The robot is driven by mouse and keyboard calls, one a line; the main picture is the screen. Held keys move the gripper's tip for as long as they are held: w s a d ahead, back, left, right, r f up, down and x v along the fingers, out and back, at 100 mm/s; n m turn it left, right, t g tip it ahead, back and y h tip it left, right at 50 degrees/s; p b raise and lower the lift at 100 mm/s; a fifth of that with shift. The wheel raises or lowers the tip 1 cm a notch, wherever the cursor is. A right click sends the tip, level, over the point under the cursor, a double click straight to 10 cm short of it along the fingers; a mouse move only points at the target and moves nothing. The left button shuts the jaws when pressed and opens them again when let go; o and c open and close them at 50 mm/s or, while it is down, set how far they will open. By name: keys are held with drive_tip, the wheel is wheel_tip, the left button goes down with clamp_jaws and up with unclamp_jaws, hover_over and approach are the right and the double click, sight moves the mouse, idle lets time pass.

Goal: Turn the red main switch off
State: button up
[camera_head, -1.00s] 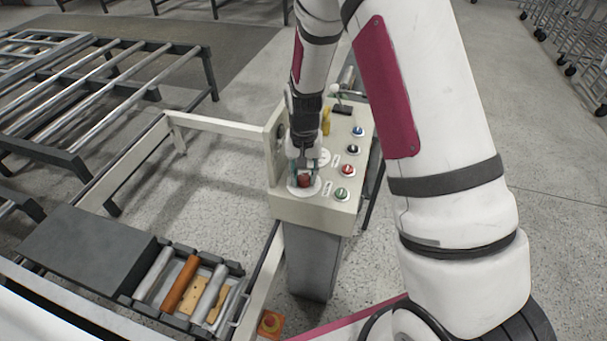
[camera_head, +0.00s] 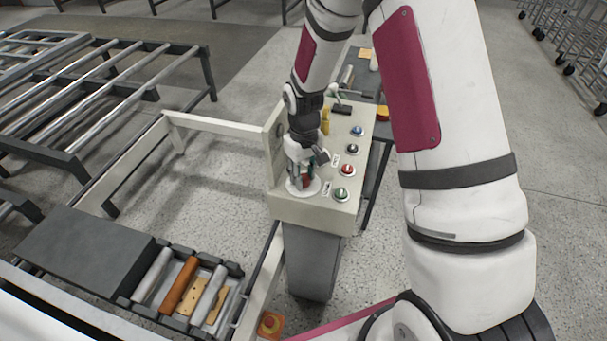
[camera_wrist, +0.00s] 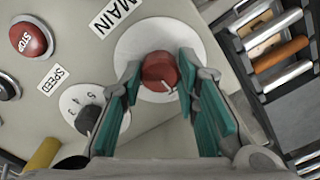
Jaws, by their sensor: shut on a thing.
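The red main switch (camera_wrist: 158,72) is a round red knob with a white pointer line on a pale disc, beside the MAIN label (camera_wrist: 115,18) in the wrist view. The pointer line points toward the lower right there. My gripper (camera_wrist: 158,75) has its teal-padded fingers on both sides of the knob and is shut on it. In the head view my gripper (camera_head: 304,178) is at the near left corner of the control box (camera_head: 310,212), and the knob is mostly hidden by the fingers.
The box top also carries a red STOP button (camera_wrist: 30,38), a SPEED dial (camera_wrist: 88,116), a green button (camera_head: 341,195), a blue button (camera_head: 357,131) and a yellow part (camera_head: 325,121). A tray of rollers (camera_head: 188,290) lies at lower left.

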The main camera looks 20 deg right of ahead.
sight(304, 178)
idle(0.5)
drive_tip(key=o, duration=1.2)
drive_tip(key=shift+c, duration=0.2)
wheel_tip(304, 178, up, 12)
drive_tip(key=s+r+m+t, duration=0.1)
drive_tip(key=s+r+t, duration=0.1)
drive_tip(key=s+r, duration=0.45)
drive_tip(key=s+r+t, duration=0.1)
drive_tip(key=s+r, duration=0.3)
drive_tip(key=r, duration=0.6)
drive_tip(key=s+r+m+t, duration=0.1)
drive_tip(key=s+r, duration=0.1)
drive_tip(key=s, duration=0.4)
drive_tip(key=s+r+m+t, duration=0.1)
drive_tip(key=s+r, duration=0.1)
drive_tip(key=s, duration=0.5)
drive_tip(key=shift+s+r+t, duration=0.3)
